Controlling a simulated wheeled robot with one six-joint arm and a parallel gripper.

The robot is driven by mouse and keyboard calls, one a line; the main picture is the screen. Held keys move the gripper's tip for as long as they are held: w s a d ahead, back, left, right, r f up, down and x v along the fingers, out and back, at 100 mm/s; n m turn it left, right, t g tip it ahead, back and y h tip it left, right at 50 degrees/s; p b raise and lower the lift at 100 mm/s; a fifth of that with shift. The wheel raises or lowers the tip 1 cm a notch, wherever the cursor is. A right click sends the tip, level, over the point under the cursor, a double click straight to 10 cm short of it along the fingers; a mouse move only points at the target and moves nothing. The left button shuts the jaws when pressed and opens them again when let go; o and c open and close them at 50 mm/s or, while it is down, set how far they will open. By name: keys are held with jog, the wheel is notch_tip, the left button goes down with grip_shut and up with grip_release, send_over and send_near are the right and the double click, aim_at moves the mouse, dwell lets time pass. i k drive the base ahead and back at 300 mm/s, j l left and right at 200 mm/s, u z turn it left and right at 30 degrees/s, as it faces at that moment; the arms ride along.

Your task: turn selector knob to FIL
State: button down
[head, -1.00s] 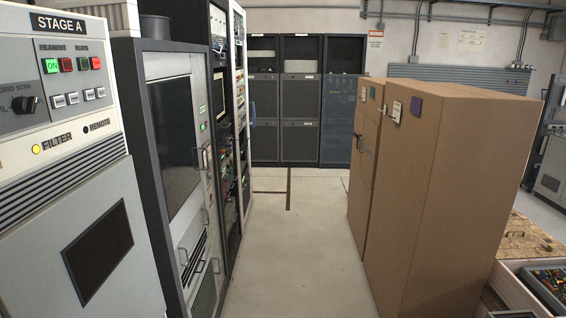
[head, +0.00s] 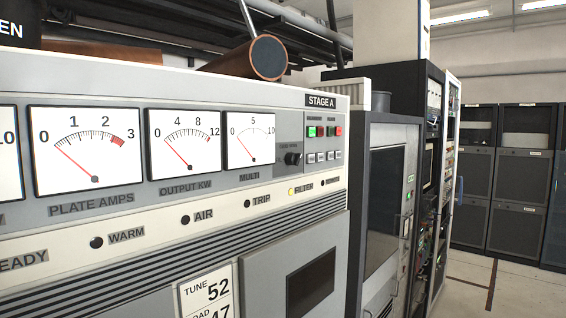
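The black selector knob (head: 292,158) sits on the right end of the STAGE A cabinet's upper panel (head: 326,101), just right of the MULTI meter (head: 250,138). It is small here, and I cannot read its labels or tell where its pointer stands. My gripper is not in view.
The STAGE A cabinet front fills the left and middle, with PLATE AMPS (head: 88,150) and OUTPUT KW (head: 184,143) meters. A dark-framed grey rack (head: 388,215) stands right beside it. Open floor (head: 485,285) shows at lower right, before dark cabinets (head: 517,188) at the back.

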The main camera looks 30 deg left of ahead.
aim_at(291, 158)
jog(key=u, duration=1.4)
